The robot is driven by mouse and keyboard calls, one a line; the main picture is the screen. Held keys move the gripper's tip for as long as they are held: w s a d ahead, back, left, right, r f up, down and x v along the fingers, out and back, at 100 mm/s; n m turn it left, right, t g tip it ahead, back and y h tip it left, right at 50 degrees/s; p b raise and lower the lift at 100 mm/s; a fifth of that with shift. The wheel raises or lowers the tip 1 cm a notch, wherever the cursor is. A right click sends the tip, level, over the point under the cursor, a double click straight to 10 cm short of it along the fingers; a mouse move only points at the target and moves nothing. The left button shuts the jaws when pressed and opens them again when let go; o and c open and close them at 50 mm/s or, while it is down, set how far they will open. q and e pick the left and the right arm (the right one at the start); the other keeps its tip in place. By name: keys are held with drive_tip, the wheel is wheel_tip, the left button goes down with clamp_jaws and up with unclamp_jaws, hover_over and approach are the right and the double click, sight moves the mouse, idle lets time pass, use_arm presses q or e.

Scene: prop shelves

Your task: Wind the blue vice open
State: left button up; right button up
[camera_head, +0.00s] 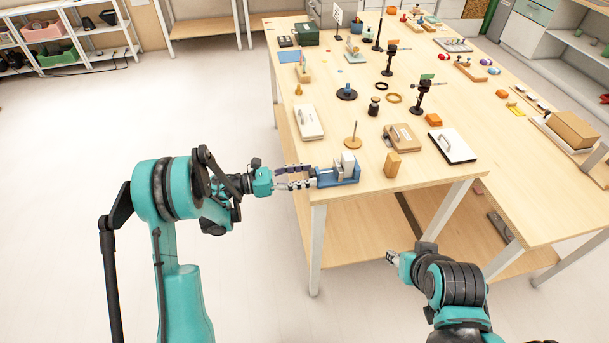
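The blue vice (325,180) lies near the table's front left corner, with a pale grey block-like part (347,163) standing on its right half. My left gripper (309,177) reaches in from the left, level with the vice, its fingertips at the vice's left end. Its two fingers show one above the other with a narrow gap. Whether they touch or grip the vice's handle is too small to tell; the handle is not clearly visible. My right gripper (390,257) is low, in front of the table's front edge, away from the vice; its fingers are barely visible.
On the wooden table (330,218), an orange-tan block (392,165) stands right of the vice. A wooden disc with a peg (353,141) and a white board with a handle (309,122) are behind it. Floor left of the table is clear.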

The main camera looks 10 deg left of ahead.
use_arm(q)
drive_tip(key=v, duration=1.2)
